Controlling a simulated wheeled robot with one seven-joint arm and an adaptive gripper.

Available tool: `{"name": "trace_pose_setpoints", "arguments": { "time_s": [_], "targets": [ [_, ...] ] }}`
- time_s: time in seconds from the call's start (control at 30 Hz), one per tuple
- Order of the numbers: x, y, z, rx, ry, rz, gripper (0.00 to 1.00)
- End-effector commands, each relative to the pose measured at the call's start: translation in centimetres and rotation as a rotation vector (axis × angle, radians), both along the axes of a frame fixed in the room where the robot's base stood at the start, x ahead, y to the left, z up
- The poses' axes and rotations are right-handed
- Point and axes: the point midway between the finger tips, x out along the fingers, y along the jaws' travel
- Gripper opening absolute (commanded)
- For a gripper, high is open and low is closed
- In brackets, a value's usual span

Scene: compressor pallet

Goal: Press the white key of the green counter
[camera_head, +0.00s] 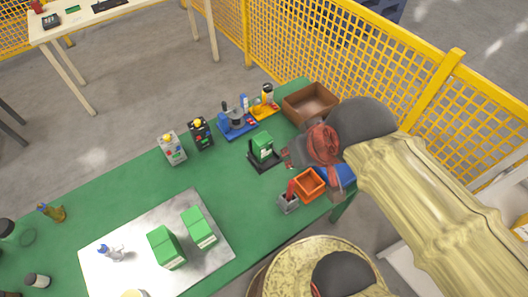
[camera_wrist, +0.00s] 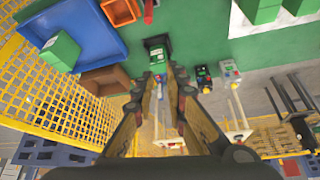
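The green counter (camera_head: 263,147) is a small green box on a black stand. It stands on the green table, left of my gripper. In the wrist view the counter (camera_wrist: 157,52) shows just beyond the fingertips, with a pale patch on its face. I cannot clearly make out the white key in either view. My gripper (camera_wrist: 161,73) points toward the counter, with a narrow gap between its fingers and nothing held. In the head view my gripper (camera_head: 292,156) is partly hidden by my wrist. Contact with the counter cannot be made out.
An orange bin (camera_head: 309,184) is close in front of my gripper. A brown box (camera_head: 310,103) stands behind, near the yellow mesh fence (camera_head: 340,65). Grey (camera_head: 172,149) and black (camera_head: 200,133) devices stand left. A metal plate (camera_head: 205,262) holds green boxes.

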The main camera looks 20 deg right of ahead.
Motion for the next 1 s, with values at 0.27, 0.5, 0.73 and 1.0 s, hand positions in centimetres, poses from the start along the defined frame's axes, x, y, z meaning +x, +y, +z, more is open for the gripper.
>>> {"name": "trace_pose_setpoints", "arguments": {
  "time_s": [0.27, 0.5, 0.73, 1.0],
  "targets": [
    [0.00, 0.00, 0.00, 0.000, 0.000, 0.000, 0.00],
    [0.00, 0.00, 0.00, 0.000, 0.000, 0.000, 0.00],
    [0.00, 0.00, 0.00, 0.000, 0.000, 0.000, 0.00],
    [0.00, 0.00, 0.00, 0.000, 0.000, 0.000, 0.00]
  ]
}}
